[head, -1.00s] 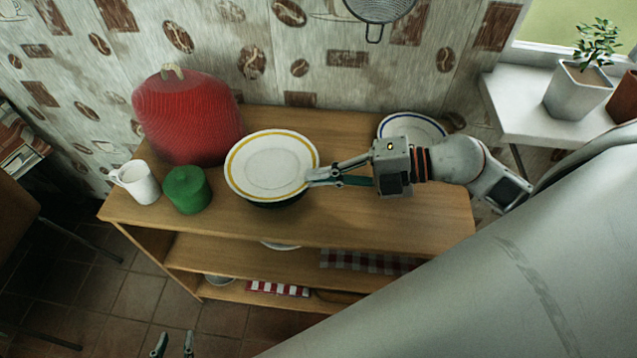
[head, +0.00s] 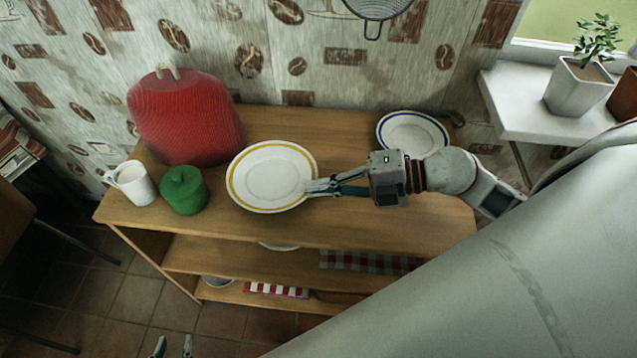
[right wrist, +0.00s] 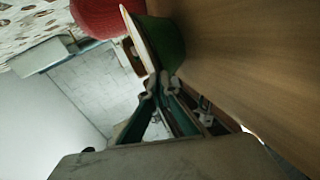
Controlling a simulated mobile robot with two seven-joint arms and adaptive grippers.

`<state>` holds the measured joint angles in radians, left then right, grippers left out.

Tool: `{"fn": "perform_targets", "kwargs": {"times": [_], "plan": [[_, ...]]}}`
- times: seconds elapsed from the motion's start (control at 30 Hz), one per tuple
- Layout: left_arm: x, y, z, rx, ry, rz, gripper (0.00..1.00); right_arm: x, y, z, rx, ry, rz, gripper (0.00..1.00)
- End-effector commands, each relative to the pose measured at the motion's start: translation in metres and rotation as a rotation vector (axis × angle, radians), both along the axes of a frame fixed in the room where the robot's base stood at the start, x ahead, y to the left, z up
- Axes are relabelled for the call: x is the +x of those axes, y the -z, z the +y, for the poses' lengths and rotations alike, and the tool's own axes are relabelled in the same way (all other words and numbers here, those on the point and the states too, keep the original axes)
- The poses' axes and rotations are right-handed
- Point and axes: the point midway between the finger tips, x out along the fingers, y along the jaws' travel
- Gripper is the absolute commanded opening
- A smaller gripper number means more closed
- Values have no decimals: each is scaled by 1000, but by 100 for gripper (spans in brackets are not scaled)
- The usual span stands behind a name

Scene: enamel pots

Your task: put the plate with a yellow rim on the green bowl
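The white plate with a yellow rim (head: 272,177) is nearly level over the wooden shelf top in the head view. My right gripper (head: 312,187) is shut on its right edge. In the right wrist view the plate (right wrist: 139,42) shows edge-on at the fingertips (right wrist: 158,82). The green bowl (right wrist: 166,42) is directly beneath it there, apparently touching or very close; the plate hides the bowl in the head view. My left gripper (head: 173,347) is at the bottom edge of the head view, fingers apart and empty.
A green lidded pot (head: 184,192), a white mug (head: 132,184) and a red cover (head: 184,120) stand left of the plate. A blue-rimmed plate (head: 412,131) lies at the back right. The front right of the shelf top (head: 400,230) is clear.

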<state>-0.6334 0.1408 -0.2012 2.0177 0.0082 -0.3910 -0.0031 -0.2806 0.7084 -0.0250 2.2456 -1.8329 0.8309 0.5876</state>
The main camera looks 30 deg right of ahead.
Motion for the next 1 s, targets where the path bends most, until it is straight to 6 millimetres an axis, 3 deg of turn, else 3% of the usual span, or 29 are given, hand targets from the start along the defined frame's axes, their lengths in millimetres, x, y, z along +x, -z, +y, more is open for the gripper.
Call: {"fn": "perform_targets", "kwargs": {"times": [0.03, 0.1, 0.13, 0.47, 0.67, 1.0], "plan": [[-2, 1, 0, 0, 0, 3, 31, 0, -1, 0, 1, 0, -3, 0], [-3, 1, 0, 0, 0, 5, 31, 0, 0, 0, 0, 0, 0, 19], [-3, 2, 0, 0, 0, 6, 31, 0, 0, 0, 0, 0, 0, 21], [0, 0, 0, 1, 0, 1, 31, 0, -1, 0, 0, 1, 0, 21], [5, -4, 1, 1, -1, -9, 31, 0, -15, -1, -2, 1, -5, 21], [8, -6, 2, 1, -3, -14, 31, -31, -29, -47, -1, 2, 4, 21]]}}
